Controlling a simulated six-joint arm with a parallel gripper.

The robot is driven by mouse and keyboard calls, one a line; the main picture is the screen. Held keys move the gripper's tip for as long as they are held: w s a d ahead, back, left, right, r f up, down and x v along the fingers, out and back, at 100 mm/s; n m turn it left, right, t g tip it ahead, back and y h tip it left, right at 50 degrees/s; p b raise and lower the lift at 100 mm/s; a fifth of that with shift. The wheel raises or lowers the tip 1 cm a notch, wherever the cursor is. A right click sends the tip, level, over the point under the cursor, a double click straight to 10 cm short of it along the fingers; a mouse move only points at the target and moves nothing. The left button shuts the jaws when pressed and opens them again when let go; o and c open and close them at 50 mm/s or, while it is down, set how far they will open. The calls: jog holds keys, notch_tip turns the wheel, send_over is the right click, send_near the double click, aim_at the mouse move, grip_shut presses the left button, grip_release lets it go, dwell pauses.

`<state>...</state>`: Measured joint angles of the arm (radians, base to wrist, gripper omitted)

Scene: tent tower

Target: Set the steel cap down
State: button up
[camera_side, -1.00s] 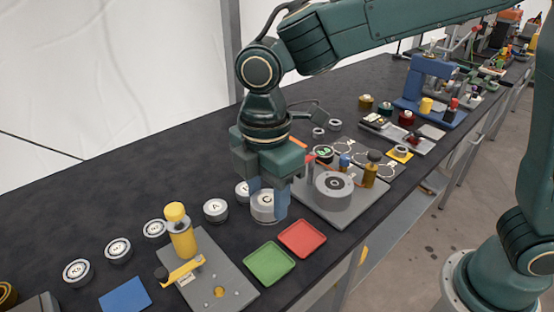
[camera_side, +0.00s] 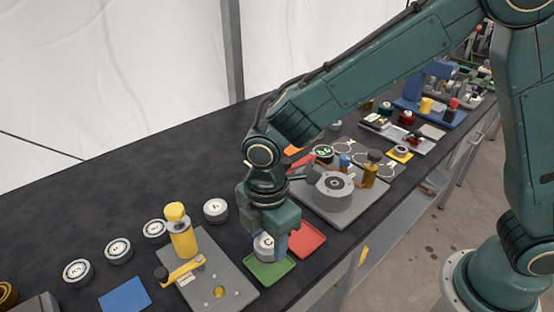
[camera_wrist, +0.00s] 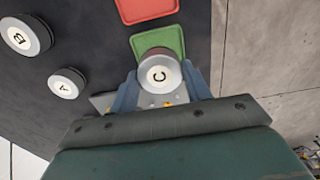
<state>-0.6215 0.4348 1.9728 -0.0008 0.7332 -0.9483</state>
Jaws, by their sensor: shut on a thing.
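The steel cap marked C (camera_side: 263,248) is between the fingers of my gripper (camera_side: 266,244), which is shut on it. The cap is upright with its letter facing up. It is over the back part of the green tray (camera_side: 270,275); I cannot tell whether it touches the tray floor. In the wrist view the cap (camera_wrist: 160,74) covers the near part of the green tray (camera_wrist: 158,38), with a blue finger on each side.
The red tray (camera_side: 308,240) lies right behind the green one. A grey fixture plate with a yellow clamp (camera_side: 182,240) stands to the left. The table's front edge is close.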

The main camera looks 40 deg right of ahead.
aim_at(268, 242)
jog(key=shift+f, duration=1.7)
jog(key=shift+f, duration=0.15)
jog(key=o, duration=1.2)
jog(key=shift+c, duration=0.2)
notch_tip(268, 242, up, 12)
jog(key=shift+r, duration=0.2)
jog(key=shift+d, duration=0.1)
